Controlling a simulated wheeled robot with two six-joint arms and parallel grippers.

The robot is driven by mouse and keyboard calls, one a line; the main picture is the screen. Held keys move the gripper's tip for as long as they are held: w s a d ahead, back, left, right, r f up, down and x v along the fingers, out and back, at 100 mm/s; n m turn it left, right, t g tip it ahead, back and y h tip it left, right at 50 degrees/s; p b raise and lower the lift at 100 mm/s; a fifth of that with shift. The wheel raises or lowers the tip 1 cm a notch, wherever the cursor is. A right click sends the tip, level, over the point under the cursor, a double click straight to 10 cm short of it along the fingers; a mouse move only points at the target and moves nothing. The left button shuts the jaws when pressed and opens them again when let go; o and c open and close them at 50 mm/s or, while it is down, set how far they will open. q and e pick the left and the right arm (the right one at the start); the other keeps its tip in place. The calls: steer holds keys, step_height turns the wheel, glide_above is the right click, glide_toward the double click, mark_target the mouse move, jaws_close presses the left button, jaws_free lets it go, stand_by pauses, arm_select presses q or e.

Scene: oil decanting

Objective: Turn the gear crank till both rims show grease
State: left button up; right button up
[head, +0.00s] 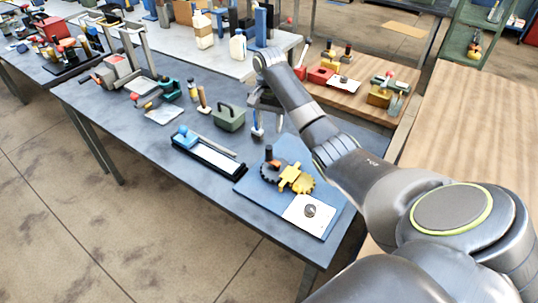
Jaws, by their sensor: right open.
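The gear set lies on a blue mat (265,183) near the table's front right corner. It has a dark gear (267,172) with an upright dark and orange knob (269,155), and a yellow gear (301,184) beside it, with a yellow piece between. I cannot make out grease on either rim. A white sheet (322,222) with a small dark round item (310,210) lies at the mat's front. My right gripper (265,112) is open above the table, behind the mat and apart from the gears. My left gripper is out of view.
A black tray (203,163) with a blue-topped item lies left of the mat. A green box (229,119) and a small blue-based tool (257,132) stand behind. Clamps and tools crowd the table's back left. A wooden table (480,130) stands at the right.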

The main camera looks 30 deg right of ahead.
mark_target(269, 147)
steer(key=f, duration=0.2)
steer(key=f+p, duration=0.1)
steer(key=shift+s+a+f, duration=0.15)
steer(key=shift+s+f, duration=0.1)
steer(key=shift+f, duration=0.1)
step_height(269, 147, down, 6)
steer(key=shift+r+p, duration=0.1)
steer(key=shift+p, duration=0.2)
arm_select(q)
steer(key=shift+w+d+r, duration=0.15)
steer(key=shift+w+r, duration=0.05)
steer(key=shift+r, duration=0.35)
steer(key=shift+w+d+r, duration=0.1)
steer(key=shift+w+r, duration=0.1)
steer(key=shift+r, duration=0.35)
arm_select(e)
steer(key=shift+f, duration=0.6)
jaws_close()
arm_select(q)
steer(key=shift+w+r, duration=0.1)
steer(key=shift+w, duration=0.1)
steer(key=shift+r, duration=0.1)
arm_select(e)
steer(key=shift+r, duration=0.1)
